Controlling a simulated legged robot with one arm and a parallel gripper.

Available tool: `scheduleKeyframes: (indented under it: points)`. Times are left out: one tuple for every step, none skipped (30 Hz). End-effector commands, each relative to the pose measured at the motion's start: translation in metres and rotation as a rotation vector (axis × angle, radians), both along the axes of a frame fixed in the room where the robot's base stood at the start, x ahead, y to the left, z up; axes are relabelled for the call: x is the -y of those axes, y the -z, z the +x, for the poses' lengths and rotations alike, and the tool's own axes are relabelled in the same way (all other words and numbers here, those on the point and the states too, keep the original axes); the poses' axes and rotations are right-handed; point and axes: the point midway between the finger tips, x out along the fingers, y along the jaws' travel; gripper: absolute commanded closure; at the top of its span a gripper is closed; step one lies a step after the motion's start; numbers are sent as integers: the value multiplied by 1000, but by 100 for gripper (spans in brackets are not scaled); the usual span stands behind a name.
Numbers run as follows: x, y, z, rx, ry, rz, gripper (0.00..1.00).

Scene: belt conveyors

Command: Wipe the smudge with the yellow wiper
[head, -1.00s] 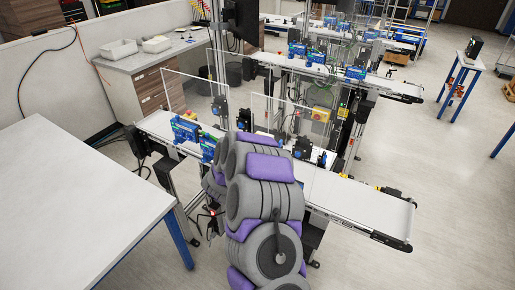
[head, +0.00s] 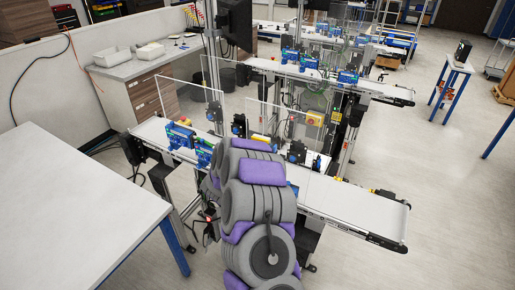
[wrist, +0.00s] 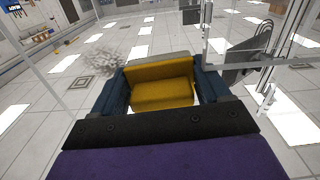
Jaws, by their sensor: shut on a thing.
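In the wrist view, my gripper (wrist: 163,82) is shut on the yellow wiper (wrist: 162,88), which sits between its two dark blue fingers. A pale grey strip shows along the wiper's far edge. The smudge (wrist: 116,66) is a speckled grey patch beyond the left finger, up and left of the wiper. It seems to lie on a clear surface with the ceiling behind it. The wiper appears apart from the smudge. In the head view, my own arm hides the gripper and wiper, and I cannot make out the smudge.
A white belt conveyor (head: 345,202) runs behind my arm, with blue devices (head: 180,136) on its left part. Clear panels (head: 266,118) stand along it. A white table (head: 65,215) is at left. Open floor (head: 450,230) lies at right.

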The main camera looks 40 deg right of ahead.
Motion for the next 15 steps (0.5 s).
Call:
scheduleKeyframes:
  points:
    - [1,3,-1,-6,3,4,48]
    - [2,3,-1,-6,3,4,48]
    - [2,3,-1,-6,3,4,48]
    - [3,3,-1,-6,3,4,48]
    - [3,3,-1,-6,4,4,48]
    - [4,3,0,-6,4,4,48]
    - [5,3,0,-6,4,4,48]
    - [5,3,0,-5,4,4,48]
    - [6,3,0,-6,4,4,48]
    - [6,3,0,-5,4,4,48]
    - [6,3,0,-6,5,5,48]
    - [6,3,0,-6,5,5,48]
    - [6,4,-1,-6,5,5,48]
    - [7,4,-2,-7,5,6,48]
    - [7,4,-4,-7,5,6,48]
